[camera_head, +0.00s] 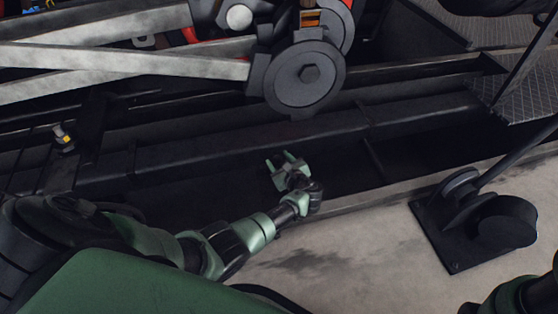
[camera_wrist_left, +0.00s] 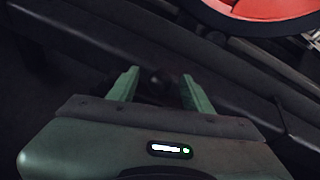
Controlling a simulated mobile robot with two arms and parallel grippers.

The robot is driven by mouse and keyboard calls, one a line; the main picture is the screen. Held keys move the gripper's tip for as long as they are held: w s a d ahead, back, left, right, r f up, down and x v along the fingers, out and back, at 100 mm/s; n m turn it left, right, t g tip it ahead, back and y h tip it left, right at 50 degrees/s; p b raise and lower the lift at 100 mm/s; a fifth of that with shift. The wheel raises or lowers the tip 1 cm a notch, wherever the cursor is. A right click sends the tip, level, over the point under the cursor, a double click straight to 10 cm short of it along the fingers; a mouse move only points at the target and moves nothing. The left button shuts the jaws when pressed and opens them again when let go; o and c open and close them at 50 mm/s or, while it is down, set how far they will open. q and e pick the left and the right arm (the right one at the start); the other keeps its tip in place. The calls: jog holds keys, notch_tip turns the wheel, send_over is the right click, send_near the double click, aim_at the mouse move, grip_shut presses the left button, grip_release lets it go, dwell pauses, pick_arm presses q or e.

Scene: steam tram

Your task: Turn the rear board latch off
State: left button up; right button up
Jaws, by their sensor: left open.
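My left gripper (camera_head: 280,159) is open and empty in the head view, in front of the dark lower frame of the tram. In the left wrist view its two green fingers (camera_wrist_left: 159,76) stand apart, with a small dark rounded thing (camera_wrist_left: 158,78) showing between them; I cannot tell whether it is a latch. A small metal fitting with a yellow part (camera_head: 64,138) sits on the dark frame at the left of the head view, well away from the gripper. I cannot identify the rear board latch for sure.
Pale connecting rods (camera_head: 125,62) and a dark round disc with a hexagonal hub (camera_head: 305,76) lie beyond the gripper. A dark lever stand (camera_head: 465,225) is on the concrete floor (camera_head: 350,250) at the right. A red wheel part (camera_wrist_left: 270,8) shows in the wrist view.

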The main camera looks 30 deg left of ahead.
pick_arm(q)
jog(key=shift+d, duration=0.1)
jog(key=p+v, duration=0.5)
jog(key=v, duration=0.2)
jog(key=shift+s+d, duration=0.2)
jog(key=shift+s, duration=0.05)
jog(key=shift+r, duration=0.15)
